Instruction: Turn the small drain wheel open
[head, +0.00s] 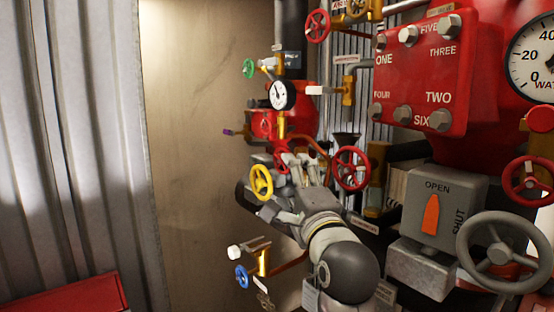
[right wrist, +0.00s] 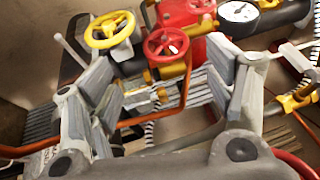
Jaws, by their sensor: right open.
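A small red handwheel (right wrist: 167,46) on a brass valve shows in the right wrist view, beyond and between the fingers of my right gripper (right wrist: 172,66). The same wheel seems to show in the head view (head: 281,158), partly hidden by the gripper. I cannot read a label that marks it as the drain wheel. My right gripper (head: 303,166) is open, with its fingers pointing at the pipework and nothing seen between the pads. A yellow handwheel (head: 262,181) is just left of the gripper; it also shows in the right wrist view (right wrist: 110,29). My left gripper is out of view.
A larger red wheel (head: 350,168) is close right of the gripper. A blue wheel (head: 242,276) sits below, a green wheel (head: 249,68) above. A round gauge (head: 281,95) is above the gripper. A grey handwheel (head: 499,252) is front right. The tan wall (head: 195,130) at left is clear.

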